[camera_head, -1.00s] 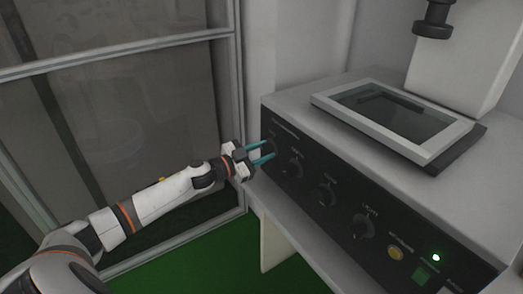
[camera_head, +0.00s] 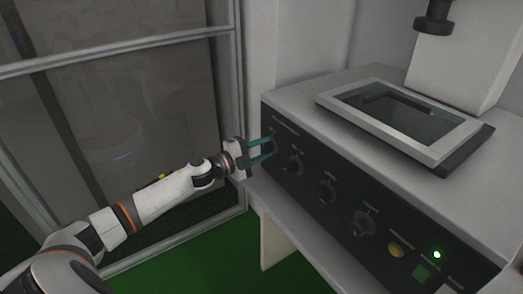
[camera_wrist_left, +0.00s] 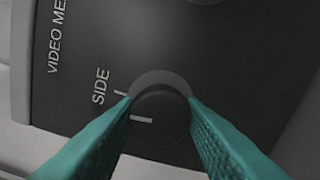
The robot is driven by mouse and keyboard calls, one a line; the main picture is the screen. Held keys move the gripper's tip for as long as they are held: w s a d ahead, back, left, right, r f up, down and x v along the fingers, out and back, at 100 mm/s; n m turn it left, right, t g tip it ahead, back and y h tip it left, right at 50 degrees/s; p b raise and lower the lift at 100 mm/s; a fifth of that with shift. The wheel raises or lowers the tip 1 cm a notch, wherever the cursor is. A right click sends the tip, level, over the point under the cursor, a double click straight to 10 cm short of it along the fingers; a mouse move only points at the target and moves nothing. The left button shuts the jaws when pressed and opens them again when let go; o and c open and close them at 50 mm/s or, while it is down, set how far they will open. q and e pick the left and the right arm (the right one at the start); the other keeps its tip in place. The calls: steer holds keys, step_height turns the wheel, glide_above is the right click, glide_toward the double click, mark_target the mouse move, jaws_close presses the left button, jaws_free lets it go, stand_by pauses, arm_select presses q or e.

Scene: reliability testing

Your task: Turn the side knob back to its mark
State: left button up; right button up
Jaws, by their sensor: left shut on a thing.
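The side knob (camera_wrist_left: 160,118) is a dark round knob on the black front panel, beside the printed word SIDE in the left wrist view. Its white pointer line lies off the short white mark (camera_wrist_left: 120,94) on the panel; the two do not line up. My left gripper (camera_wrist_left: 160,100) has its teal fingers on either side of the knob and is shut on it. In the head view my left gripper (camera_head: 269,148) reaches the panel's left end, where its fingers partly hide the knob. My right gripper is not in view.
Other knobs (camera_head: 327,191) line the panel (camera_head: 300,185) to the right, with a yellow button (camera_head: 396,250) and a lit green lamp (camera_head: 437,254). A framed glass plate (camera_head: 398,112) sits on top of the machine. A glazed partition (camera_head: 120,120) stands behind my left arm.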

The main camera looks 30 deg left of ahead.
arm_select(q)
steer(key=shift+m, duration=0.6)
steer(key=o, duration=1)
steer(key=shift+s, duration=0.1)
steer(key=shift+s+a+f, duration=0.1)
steer(key=shift+s+a, duration=0.05)
steer(key=shift+s, duration=0.1)
steer(key=b+v, duration=0.1)
steer(key=v, duration=1)
steer(key=shift+s, duration=0.15)
